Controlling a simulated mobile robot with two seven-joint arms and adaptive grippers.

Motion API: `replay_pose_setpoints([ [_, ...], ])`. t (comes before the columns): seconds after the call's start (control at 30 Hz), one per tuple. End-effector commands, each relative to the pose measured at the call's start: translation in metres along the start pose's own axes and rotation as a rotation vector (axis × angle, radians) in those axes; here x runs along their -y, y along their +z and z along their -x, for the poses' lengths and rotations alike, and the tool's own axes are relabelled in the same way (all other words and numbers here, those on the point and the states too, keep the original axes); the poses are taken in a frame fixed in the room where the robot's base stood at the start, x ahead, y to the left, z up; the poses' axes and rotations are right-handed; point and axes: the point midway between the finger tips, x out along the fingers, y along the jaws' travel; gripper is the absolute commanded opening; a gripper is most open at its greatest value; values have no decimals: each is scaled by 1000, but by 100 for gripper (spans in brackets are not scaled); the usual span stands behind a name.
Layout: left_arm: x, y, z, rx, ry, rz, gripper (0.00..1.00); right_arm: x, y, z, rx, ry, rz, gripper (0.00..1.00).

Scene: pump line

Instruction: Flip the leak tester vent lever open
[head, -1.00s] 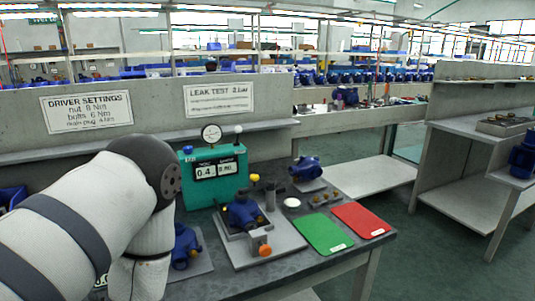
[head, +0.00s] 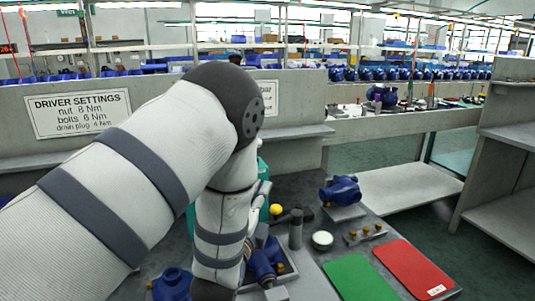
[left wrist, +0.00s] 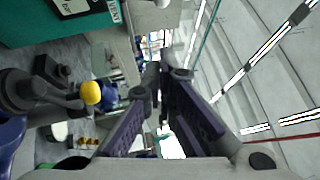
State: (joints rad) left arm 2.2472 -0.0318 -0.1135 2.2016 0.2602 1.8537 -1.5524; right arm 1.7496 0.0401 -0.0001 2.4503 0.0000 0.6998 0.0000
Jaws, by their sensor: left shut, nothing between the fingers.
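The teal leak tester (head: 263,176) is almost wholly hidden behind my left arm in the head view. Its teal body (left wrist: 40,28) fills the top left of the left wrist view. I cannot make out its vent lever for sure. A yellow ball knob (head: 276,210) shows just right of my arm; it also shows in the left wrist view (left wrist: 91,92), beside a dark lever and fixture. My left gripper (left wrist: 163,82) is shut and empty, with the tester and yellow knob off to its left in the wrist view. My right gripper is out of view.
A blue pump (head: 341,189) stands behind a white round dish (head: 322,239). A green mat (head: 360,278) and a red mat (head: 411,268) lie at the right of the bench. Another blue part (head: 172,284) lies at lower left. Open floor lies beyond the bench.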

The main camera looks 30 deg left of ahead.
Motion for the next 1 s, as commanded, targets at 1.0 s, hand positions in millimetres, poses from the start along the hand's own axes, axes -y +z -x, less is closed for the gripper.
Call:
replay_pose_setpoints([
  [1.0,0,28,-128,0,1,3,0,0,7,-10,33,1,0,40],
])
